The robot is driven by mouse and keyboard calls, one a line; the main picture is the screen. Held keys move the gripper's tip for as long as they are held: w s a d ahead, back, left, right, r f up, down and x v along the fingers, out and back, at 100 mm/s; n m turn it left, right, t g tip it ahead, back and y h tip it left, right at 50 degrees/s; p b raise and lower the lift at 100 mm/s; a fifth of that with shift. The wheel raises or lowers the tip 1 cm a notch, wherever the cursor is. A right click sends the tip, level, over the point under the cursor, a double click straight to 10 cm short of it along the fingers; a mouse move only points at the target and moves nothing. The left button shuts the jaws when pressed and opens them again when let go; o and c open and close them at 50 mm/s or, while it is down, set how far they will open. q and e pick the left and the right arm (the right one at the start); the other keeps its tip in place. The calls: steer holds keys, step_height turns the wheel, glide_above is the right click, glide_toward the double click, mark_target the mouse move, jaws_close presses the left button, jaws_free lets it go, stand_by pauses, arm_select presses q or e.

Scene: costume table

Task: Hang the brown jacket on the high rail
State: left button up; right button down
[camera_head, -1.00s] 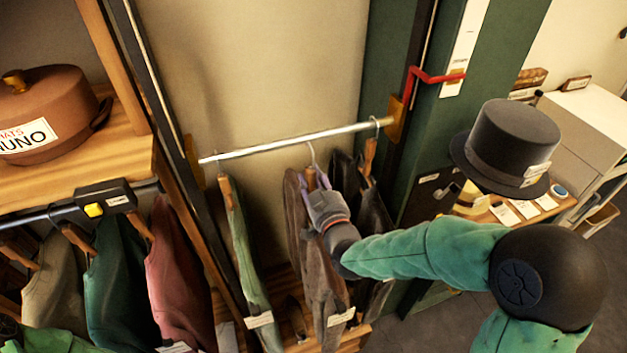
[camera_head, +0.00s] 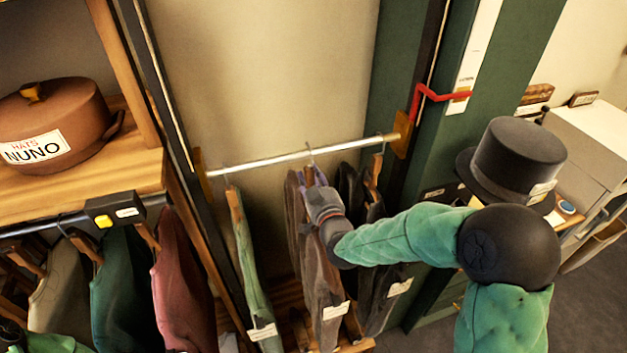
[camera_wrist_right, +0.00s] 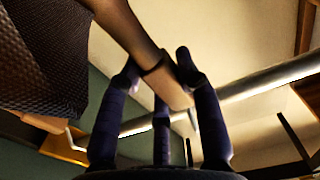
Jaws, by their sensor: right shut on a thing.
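The brown jacket (camera_head: 327,292) hangs upright on a hanger beneath the high rail (camera_head: 290,157), between a green garment and a dark garment. My right gripper (camera_head: 318,190) is shut on the top of its wooden hanger, just below the rail. In the right wrist view, the fingers (camera_wrist_right: 160,85) close around the wooden hanger (camera_wrist_right: 140,45), with the rail (camera_wrist_right: 270,80) passing behind. The hanger's hook meets or nearly meets the rail in the head view; whether it bears the weight I cannot tell. My left gripper is not in view.
A green garment (camera_head: 252,275) hangs on the left of the rail and a dark one (camera_head: 378,275) on the right. A lower rail at left holds several garments. A top hat (camera_head: 515,155) stands at right, near my right arm. A red bracket (camera_head: 437,95) juts from the green post.

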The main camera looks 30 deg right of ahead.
steer(key=shift+w+d+r, duration=0.15)
steer(key=shift+w, duration=0.3)
steer(key=shift+w+d+r, duration=0.1)
steer(key=shift+w, duration=0.3)
steer(key=shift+f+b, duration=0.9)
steer(key=shift+b, duration=0.05)
steer(key=c, duration=0.8)
jaws_free()
steer(key=shift+s+a+f, duration=0.15)
steer(key=shift+f, duration=0.15)
steer(key=v, duration=1.2)
steer(key=shift+r, duration=0.15)
